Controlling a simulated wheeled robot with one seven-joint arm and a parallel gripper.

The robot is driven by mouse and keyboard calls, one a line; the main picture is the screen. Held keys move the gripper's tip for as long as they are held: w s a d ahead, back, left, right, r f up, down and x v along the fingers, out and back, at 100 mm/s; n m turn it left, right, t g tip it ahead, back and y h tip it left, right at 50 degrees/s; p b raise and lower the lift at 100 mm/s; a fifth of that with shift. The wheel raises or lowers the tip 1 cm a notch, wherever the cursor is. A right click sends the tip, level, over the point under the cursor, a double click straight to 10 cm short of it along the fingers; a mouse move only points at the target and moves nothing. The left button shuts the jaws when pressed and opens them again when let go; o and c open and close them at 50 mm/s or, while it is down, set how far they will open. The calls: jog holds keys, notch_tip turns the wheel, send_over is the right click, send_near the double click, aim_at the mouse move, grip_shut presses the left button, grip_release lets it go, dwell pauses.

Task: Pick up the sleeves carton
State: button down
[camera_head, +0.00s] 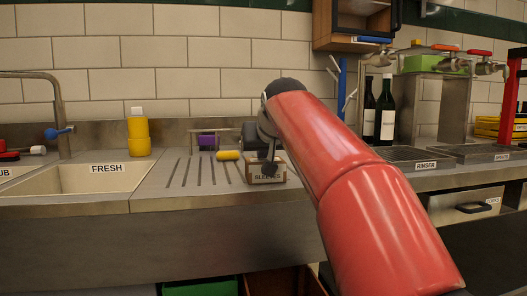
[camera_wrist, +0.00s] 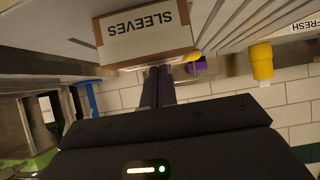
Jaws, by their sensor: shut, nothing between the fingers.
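The sleeves carton (camera_head: 265,174) is a small brown box with a white label reading SLEEVES. It stands on the ribbed drainboard at the counter's front, right of the sink. In the wrist view the carton (camera_wrist: 144,34) appears upside down at the top, just beyond the fingertips. Whether the fingertips touch the carton I cannot tell.
A yellow bottle (camera_head: 138,136) stands by the FRESH sink (camera_head: 85,179). Two dark bottles (camera_head: 386,112) stand right, behind my arm. Drainboard left of the carton is mostly clear.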

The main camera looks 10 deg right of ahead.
jog(key=shift+s+f, duration=0.35)
jog(key=shift+f, duration=0.15)
jog(key=s+b, duration=0.2)
jog(key=s, duration=0.2)
jog(key=shift+s, duration=0.4)
jog(key=shift+r, duration=0.1)
jog(key=shift+r+p, duration=0.75)
jog(key=shift+p, duration=0.15)
jog(key=shift+w+r+p, duration=0.1)
jog(key=shift+p, duration=0.25)
